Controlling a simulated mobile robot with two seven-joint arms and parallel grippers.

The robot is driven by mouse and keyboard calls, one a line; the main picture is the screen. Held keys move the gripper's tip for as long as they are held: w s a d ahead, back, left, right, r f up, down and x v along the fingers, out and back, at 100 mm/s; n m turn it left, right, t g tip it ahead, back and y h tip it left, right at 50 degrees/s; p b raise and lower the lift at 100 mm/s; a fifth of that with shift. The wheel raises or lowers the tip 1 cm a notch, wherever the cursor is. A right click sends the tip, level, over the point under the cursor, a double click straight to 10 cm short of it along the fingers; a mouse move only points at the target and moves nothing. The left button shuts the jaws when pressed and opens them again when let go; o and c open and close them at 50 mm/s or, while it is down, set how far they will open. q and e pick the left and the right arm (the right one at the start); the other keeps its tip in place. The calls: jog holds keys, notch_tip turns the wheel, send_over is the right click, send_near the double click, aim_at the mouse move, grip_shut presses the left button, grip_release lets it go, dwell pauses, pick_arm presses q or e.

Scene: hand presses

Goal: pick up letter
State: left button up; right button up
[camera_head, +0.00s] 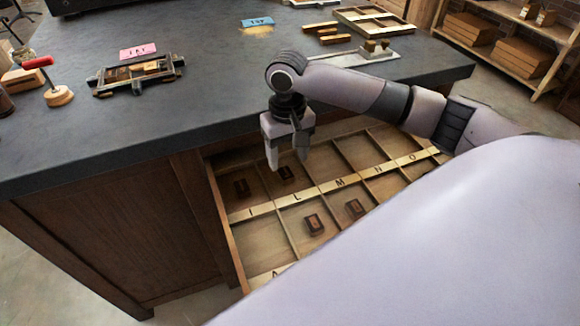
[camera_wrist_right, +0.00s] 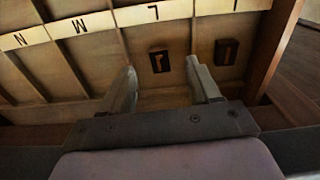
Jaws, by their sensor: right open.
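An open drawer (camera_head: 236,258) with wooden compartments has a pale label strip (camera_head: 318,190) reading I, L, M, N, O. A small dark letter block (camera_head: 286,172) lies in the compartment behind L, and it also shows in the right wrist view (camera_wrist_right: 161,62). Another block (camera_head: 241,188) lies behind I, also in the right wrist view (camera_wrist_right: 225,52). Two more blocks (camera_head: 314,224) (camera_head: 355,209) lie in the nearer row. My right gripper (camera_head: 287,166) is open and empty, pointing down above the L compartment. In the wrist view, the L block appears between its fingers (camera_wrist_right: 161,70). My left gripper is not in view.
The dark counter (camera_head: 200,110) overhangs the drawer's back. On it are a metal frame (camera_head: 137,75) with blocks, a pink card (camera_head: 138,51), a blue card (camera_head: 258,22), a red-handled tool (camera_head: 58,95) and a wooden tray (camera_head: 345,18). Thin dividers separate the compartments.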

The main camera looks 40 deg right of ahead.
aim_at(289, 178)
jog(key=f, duration=0.3)
jog(key=f+b, duration=0.1)
jog(key=f, duration=0.3)
jog(key=shift+w+d+f, duration=0.1)
jog(key=shift+w+d, duration=0.05)
jog(key=shift+d, duration=0.05)
jog(key=c, duration=1.1)
